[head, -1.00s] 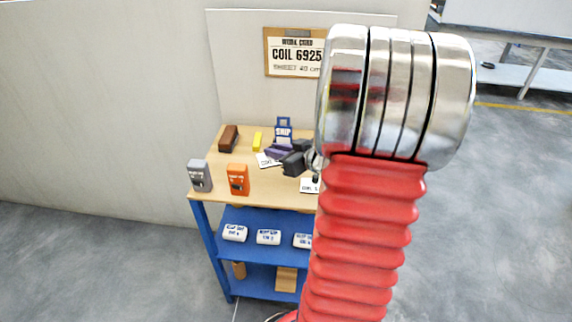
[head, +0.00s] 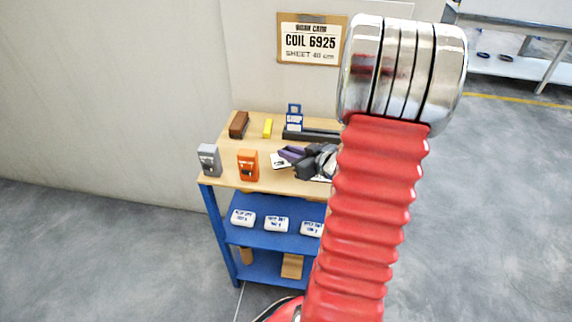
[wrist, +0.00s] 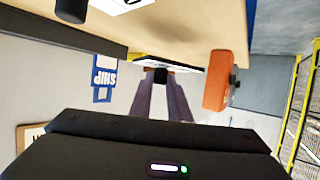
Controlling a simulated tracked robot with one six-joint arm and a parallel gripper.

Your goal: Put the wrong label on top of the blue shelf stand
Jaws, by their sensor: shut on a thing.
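My gripper (head: 290,154), with purple fingers, is shut on the black grip of a white label (head: 280,161). The label is partly covered by the fingers, and its print is too small to read. In the wrist view, the label (wrist: 168,64) shows nearly edge-on between the fingertips, close to the tabletop; I cannot tell if it touches. A blue stand (head: 294,116) marked SHIP is at the back of the blue-framed shelf unit's wooden top (head: 222,174). Another white label (wrist: 122,3) shows at the top edge of the wrist view.
An orange box (head: 248,166) and a grey box (head: 209,160) stand at the front left. A brown block (head: 239,125), a yellow block (head: 267,128) and a dark bar (head: 322,135) lie behind. The wall card (head: 310,42) reads COIL 6925.

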